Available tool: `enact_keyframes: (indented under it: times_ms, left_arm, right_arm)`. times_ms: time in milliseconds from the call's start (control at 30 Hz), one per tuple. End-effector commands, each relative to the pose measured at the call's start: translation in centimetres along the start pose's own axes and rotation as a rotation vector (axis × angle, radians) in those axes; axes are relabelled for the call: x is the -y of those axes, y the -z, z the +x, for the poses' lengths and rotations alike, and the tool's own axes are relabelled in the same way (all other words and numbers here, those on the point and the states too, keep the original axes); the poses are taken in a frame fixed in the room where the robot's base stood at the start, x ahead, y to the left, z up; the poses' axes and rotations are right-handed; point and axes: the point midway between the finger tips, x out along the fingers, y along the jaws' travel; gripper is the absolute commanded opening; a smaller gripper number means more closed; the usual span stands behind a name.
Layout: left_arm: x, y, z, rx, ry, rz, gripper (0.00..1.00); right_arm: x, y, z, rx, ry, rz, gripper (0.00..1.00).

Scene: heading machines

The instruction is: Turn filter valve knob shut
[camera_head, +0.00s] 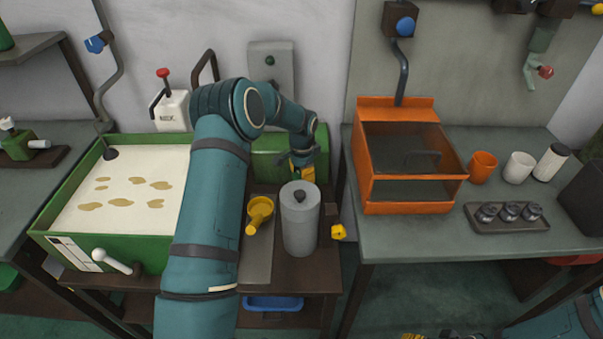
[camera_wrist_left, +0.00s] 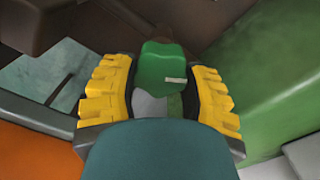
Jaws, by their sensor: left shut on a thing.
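The knob is a green lobed piece with a small pale mark; it shows in the left wrist view (camera_wrist_left: 163,68). My left gripper (camera_wrist_left: 162,92) is shut on this green knob, with one yellow finger pad on each side of it. In the head view my left gripper (camera_head: 303,172) reaches down in front of a green machine body (camera_head: 268,160), behind a grey cylinder (camera_head: 300,222) with a dark top knob. The green knob is hidden in the head view. My right gripper (camera_head: 430,336) shows only as a sliver at the bottom edge.
A green-framed tank (camera_head: 60,205) of pale, spotted liquid stands left. An orange open box (camera_head: 410,208) sits on the right bench, with cups and a small tray (camera_head: 510,226). A yellow scoop (camera_head: 260,212) and a yellow knob (camera_head: 338,232) are near the cylinder.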

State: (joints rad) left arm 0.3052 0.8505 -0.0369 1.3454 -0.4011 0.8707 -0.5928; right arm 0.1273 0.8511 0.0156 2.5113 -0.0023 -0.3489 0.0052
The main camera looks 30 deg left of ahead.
Motion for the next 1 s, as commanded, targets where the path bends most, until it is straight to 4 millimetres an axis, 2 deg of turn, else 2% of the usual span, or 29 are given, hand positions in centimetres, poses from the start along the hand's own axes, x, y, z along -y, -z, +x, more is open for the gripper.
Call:
enact_keyframes:
  times_ms: [500, 1000]
  left_arm:
    - [-0.22, 0.00, -0.08, -0.002, 0.001, 0.423, 0.12]
    - [-0.29, -0.03, -0.05, -0.001, 0.001, 0.570, 0.12]
  right_arm:
    - [0.27, -0.09, -0.72, 0.004, 0.000, 0.000, 0.47]
    - [0.34, 0.02, -0.90, 0.001, 0.000, 0.001, 0.47]
